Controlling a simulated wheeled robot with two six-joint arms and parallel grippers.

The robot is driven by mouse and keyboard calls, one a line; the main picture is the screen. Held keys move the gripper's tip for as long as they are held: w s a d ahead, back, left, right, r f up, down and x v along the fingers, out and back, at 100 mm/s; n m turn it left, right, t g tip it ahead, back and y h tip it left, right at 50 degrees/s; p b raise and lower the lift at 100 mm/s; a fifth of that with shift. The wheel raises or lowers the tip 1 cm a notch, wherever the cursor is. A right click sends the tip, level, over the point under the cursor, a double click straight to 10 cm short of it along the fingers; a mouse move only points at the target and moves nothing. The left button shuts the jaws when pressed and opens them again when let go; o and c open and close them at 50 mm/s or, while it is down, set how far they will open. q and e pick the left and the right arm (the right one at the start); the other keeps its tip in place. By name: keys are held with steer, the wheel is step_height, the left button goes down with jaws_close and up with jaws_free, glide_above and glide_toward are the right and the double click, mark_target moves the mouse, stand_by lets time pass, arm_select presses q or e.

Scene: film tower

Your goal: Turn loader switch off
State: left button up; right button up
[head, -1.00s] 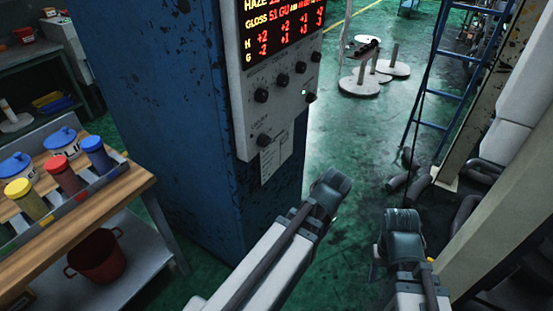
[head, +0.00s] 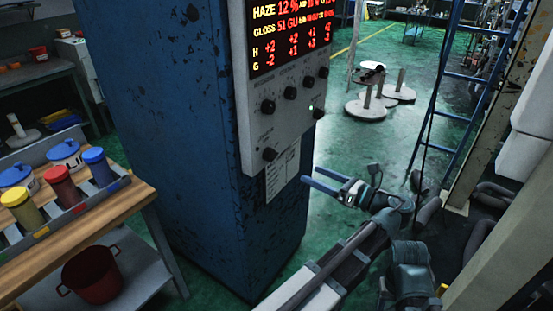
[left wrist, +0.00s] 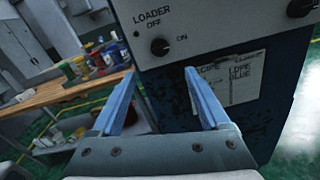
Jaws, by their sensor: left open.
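The loader switch (head: 270,154) is a black round knob low on the grey control panel (head: 253,130) of the blue cabinet. In the left wrist view the loader knob (left wrist: 160,46) sits between the printed words OFF, at its upper left, and ON, at its right. My left gripper (head: 325,183) is open and empty, with blue fingers pointing left toward the cabinet. It is apart from the knob, below and to its right in the head view. In the left wrist view the left gripper's fingers (left wrist: 160,95) show below the knob. My right gripper is not in view.
Several other black knobs (head: 290,93) line the panel under a red-lettered display (head: 290,35). A paper label (head: 282,172) hangs below the loader knob. A wooden bench (head: 110,200) with colored jars stands at left. A blue ladder (head: 440,90) stands at right.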

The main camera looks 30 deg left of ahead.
mark_target(275, 158)
arm_select(q)
steer(key=a, duration=0.4)
steer(key=w+a, duration=0.1)
steer(key=a, duration=0.8)
steer(key=shift+w+a, duration=0.3)
steer(key=shift+a, duration=0.1)
jaws_close()
